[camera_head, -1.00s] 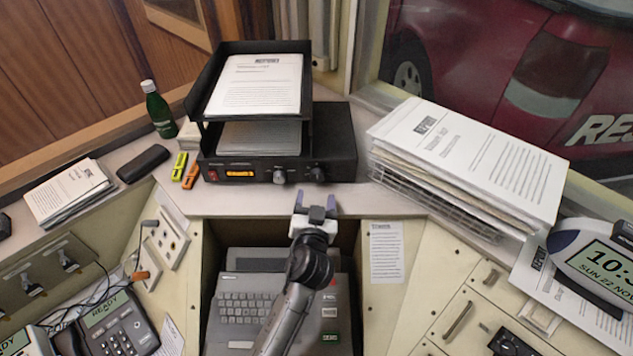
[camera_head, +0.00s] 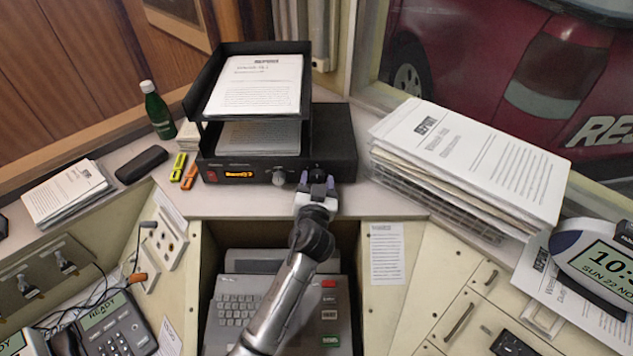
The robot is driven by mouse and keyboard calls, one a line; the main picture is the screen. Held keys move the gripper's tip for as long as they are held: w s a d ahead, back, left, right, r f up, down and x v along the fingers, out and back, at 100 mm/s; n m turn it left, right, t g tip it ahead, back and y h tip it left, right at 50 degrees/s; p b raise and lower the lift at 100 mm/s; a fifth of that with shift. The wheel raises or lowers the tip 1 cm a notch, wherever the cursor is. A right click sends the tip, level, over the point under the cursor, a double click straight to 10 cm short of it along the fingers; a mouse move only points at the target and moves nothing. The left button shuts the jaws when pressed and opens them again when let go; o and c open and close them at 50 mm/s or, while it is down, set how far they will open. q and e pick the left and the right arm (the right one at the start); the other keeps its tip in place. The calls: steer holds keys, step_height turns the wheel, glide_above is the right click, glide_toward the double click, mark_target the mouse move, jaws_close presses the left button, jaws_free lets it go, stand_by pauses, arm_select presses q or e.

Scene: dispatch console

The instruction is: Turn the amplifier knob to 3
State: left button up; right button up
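The black amplifier (camera_head: 345,150) stands on the ledge at the back, with an orange lit display on its front. A silver knob (camera_head: 279,177) is on the front panel. A dark knob (camera_head: 317,174) is to its right. My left gripper (camera_head: 317,184) is right in front of the dark knob, its two fingers apart, one toward each side of it. I cannot tell whether the fingers touch it. The lower part of the knob is partly hidden by the gripper, and its setting is too small to read. My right gripper is not in view.
A paper tray (camera_head: 205,120) stands on the amplifier. A tall paper stack (camera_head: 465,160) is close on the right. Yellow and orange markers (camera_head: 184,170) and a green bottle (camera_head: 158,112) are on the left. A grey keyboard unit (camera_head: 240,300) lies below my arm.

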arm_select(q)
steer(key=c, duration=0.7)
steer(key=shift+r+m+p, duration=0.1)
steer(key=shift+m+p, duration=0.2)
steer(key=shift+m, duration=0.1)
steer(key=shift+c, duration=0.2)
steer(key=shift+m, duration=0.3)
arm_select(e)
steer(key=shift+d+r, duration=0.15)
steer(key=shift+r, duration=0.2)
arm_select(q)
steer(key=o, duration=0.9)
